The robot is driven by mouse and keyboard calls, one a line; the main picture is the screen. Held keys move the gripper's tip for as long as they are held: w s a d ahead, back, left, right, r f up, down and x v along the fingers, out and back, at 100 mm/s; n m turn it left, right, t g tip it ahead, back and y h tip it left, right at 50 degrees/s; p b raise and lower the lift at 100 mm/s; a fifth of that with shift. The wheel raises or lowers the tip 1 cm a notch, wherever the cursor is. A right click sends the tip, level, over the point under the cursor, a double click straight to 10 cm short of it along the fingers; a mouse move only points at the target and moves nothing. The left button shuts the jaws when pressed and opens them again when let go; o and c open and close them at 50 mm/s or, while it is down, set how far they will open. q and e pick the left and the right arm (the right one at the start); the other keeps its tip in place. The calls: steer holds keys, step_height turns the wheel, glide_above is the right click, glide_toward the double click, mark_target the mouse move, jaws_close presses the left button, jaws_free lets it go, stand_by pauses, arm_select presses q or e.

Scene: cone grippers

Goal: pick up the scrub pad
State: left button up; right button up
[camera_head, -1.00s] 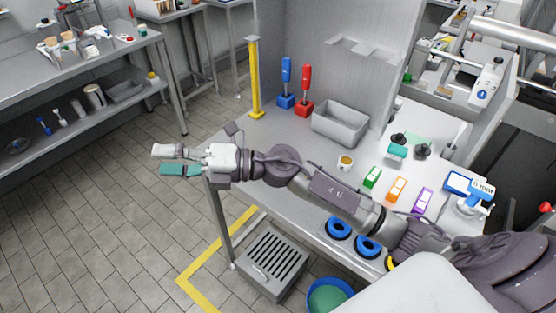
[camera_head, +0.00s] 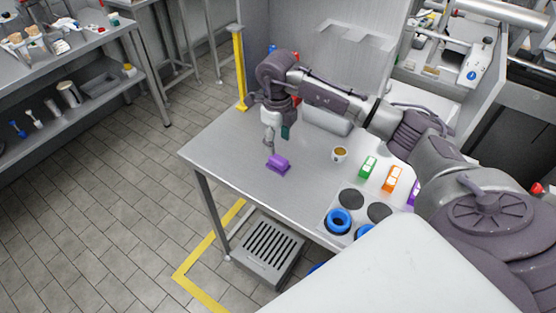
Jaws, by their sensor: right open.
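The purple scrub pad (camera_head: 277,165) lies on the steel table (camera_head: 225,155), left of the small cup. It looks like a low block with a raised part on top. My right gripper (camera_head: 277,138) points down just above the pad, with its fingers apart and nothing between them. One finger is light grey, the other has a dark teal face. The gripper appears clear of the pad, though the exact height is hard to tell. My left gripper is not in view.
A cup (camera_head: 339,154), a green block (camera_head: 368,167) and an orange block (camera_head: 392,179) stand to the right. A grey bin (camera_head: 326,119) is partly hidden behind my arm. A yellow post (camera_head: 240,70) stands at the back-left corner. The table's left part is clear.

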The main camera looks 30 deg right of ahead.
mark_target(278, 158)
steer(key=shift+f, duration=0.9)
steer(key=shift+s+f+p, duration=0.1)
steer(key=shift+f+p, duration=0.5)
steer(key=shift+p, duration=0.05)
step_height(278, 158, down, 4)
steer(key=shift+s+r+p, duration=0.15)
steer(key=shift+r+p, duration=0.05)
steer(key=shift+p, duration=0.5)
steer(key=shift+f, duration=0.35)
jaws_close()
